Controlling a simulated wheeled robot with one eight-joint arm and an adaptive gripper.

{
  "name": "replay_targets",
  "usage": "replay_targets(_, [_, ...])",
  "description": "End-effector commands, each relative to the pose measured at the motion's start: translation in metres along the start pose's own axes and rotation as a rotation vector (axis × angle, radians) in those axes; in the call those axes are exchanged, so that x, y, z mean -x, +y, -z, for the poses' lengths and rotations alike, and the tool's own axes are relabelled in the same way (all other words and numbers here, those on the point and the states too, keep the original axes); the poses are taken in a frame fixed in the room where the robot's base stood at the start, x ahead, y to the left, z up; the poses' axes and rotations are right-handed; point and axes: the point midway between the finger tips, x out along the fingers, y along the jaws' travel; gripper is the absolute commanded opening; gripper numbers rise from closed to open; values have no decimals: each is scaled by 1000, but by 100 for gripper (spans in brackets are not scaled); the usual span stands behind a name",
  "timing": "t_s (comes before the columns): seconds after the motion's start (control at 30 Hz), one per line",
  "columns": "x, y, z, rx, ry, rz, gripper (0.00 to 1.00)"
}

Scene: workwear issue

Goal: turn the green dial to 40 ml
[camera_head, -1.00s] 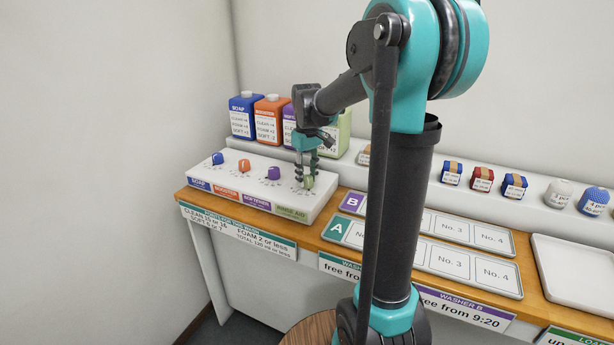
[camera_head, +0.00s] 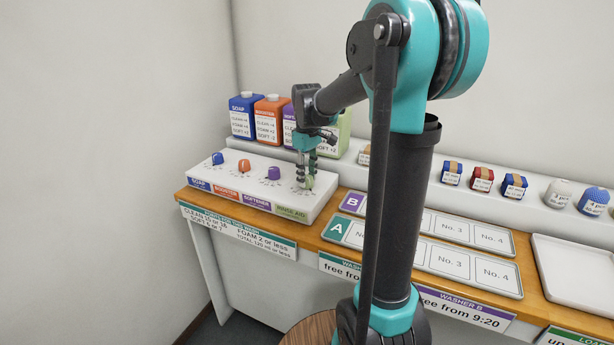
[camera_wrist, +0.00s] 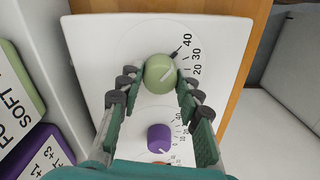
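The green dial (camera_wrist: 160,73) is a round knob on a white panel, beside a printed scale with 20, 30 and 40.
The purple dial (camera_wrist: 158,137) lies close by, between my fingers in the wrist view. Orange (camera_head: 244,166) and blue (camera_head: 218,158) dials are farther left. Bottles, including a blue one (camera_head: 242,118), stand behind. A card board (camera_head: 466,231) and white tray (camera_head: 575,270) are to the right.

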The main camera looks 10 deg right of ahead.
Motion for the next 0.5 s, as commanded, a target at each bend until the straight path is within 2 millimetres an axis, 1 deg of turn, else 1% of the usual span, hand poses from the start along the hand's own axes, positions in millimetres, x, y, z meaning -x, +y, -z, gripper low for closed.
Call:
replay_targets(0.03, [0,0,0,0,0,0,41])
replay_targets(0.13, [0,0,0,0,0,0,54])
replay_targets(0.17, [0,0,0,0,0,0,55])
replay_targets(0.4, [0,0,0,-1,0,0,55])
replay_targets(0.5, [4,0,0,-1,0,0,55])
